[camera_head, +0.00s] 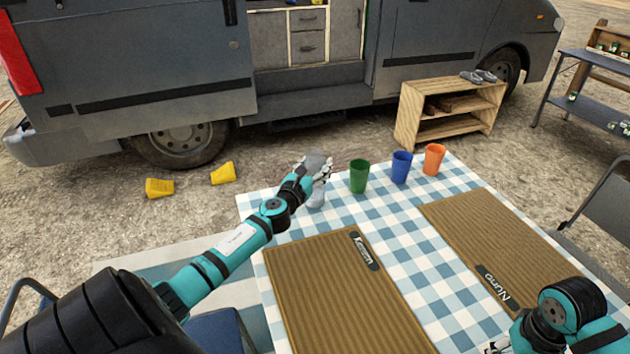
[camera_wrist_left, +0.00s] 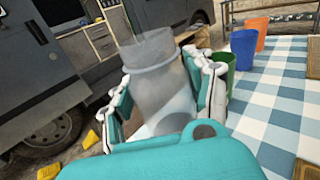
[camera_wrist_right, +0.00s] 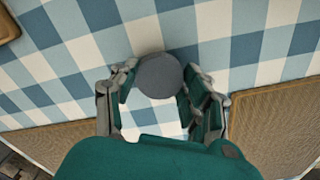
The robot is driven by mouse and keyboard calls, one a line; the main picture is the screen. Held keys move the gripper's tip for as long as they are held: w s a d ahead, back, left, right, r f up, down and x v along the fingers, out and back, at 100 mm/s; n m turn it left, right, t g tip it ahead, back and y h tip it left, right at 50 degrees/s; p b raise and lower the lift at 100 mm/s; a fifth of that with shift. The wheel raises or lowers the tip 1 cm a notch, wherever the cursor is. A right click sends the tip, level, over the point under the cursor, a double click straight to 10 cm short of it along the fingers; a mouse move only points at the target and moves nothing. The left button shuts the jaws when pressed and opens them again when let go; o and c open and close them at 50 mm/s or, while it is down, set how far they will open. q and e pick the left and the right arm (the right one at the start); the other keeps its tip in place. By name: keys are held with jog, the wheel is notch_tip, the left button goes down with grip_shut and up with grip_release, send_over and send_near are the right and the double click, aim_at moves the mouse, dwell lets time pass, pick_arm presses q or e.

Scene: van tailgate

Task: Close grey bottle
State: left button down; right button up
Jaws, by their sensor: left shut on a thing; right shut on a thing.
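The grey bottle (camera_head: 316,160) is at the far left corner of the table. My left gripper (camera_head: 318,174) is shut around its body. In the left wrist view the bottle (camera_wrist_left: 158,88) is between both fingers, translucent, with a wide neck and no lid visible on it. My right gripper (camera_wrist_right: 160,98) is shut on a round grey lid (camera_wrist_right: 159,75), held above the checked cloth. In the head view the right gripper is mostly cut off at the bottom edge, and the lid does not show there.
Green (camera_head: 359,176), blue (camera_head: 401,167) and orange (camera_head: 434,159) cups stand in a row right of the bottle. Two brown placemats (camera_head: 335,290) (camera_head: 505,235) lie on the checked tablecloth (camera_head: 400,225). Bare cloth lies between the mats. A wooden shelf (camera_head: 415,110) and the van stand behind.

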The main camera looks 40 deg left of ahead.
aim_at(311, 159)
pick_arm(q)
jog(key=shift+r, duration=0.25)
pick_arm(e)
jog(key=shift+r, duration=0.1)
pick_arm(q)
jog(key=shift+r+p, duration=0.75)
jog(key=shift+r, duration=0.8)
pick_arm(e)
jog(key=shift+r, duration=0.7)
pick_arm(q)
jog(key=s+d+r, duration=0.1)
jog(key=s+d, duration=0.9)
jog(key=s, duration=0.2)
jog(key=shift+s+r+p, duration=0.2)
jog(key=shift+r+p, duration=0.05)
jog(key=shift+p, duration=0.1)
pick_arm(e)
jog(key=shift+r, duration=0.35)
